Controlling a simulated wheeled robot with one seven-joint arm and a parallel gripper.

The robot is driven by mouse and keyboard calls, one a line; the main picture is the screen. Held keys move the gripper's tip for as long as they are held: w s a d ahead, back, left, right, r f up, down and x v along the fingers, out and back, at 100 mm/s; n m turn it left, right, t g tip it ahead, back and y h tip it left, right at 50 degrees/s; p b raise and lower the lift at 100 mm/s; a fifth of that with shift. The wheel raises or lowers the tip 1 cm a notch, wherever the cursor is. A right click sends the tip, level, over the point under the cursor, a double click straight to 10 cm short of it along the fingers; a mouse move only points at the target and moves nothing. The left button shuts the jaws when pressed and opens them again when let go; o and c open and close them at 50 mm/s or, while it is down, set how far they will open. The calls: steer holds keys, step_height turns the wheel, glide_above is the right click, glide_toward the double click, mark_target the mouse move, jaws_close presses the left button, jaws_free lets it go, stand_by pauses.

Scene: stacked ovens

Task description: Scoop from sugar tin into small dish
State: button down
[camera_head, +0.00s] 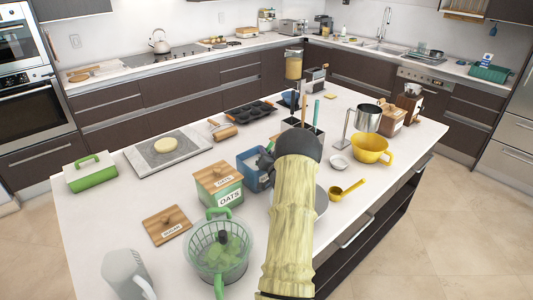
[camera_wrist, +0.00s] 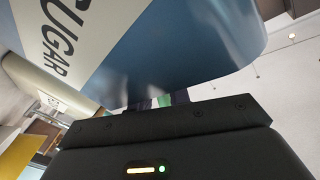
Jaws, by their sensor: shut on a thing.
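The sugar tin (camera_head: 252,177) is blue and open, without a lid, beside the oats tin in the head view. Its blue side with the word SUGAR (camera_wrist: 195,52) fills much of the wrist view, right at my fingers. The yellow scoop (camera_head: 346,189) lies on the counter right of my arm. The small white dish (camera_head: 338,162) stands behind the scoop. The wooden sugar lid (camera_head: 168,225) lies on the counter at left.
The lidded oats tin (camera_head: 220,186) is close left of the sugar tin. A green colander (camera_head: 218,250) stands in front. A utensil holder (camera_head: 316,132) stands behind my arm.

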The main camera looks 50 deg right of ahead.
steer(key=shift+r, duration=0.1)
stand_by(0.3)
step_height(320, 180, up, 11)
steer(key=p, duration=0.4)
steer(key=shift+f+p, duration=0.2)
steer(key=shift+p, duration=0.1)
stand_by(0.7)
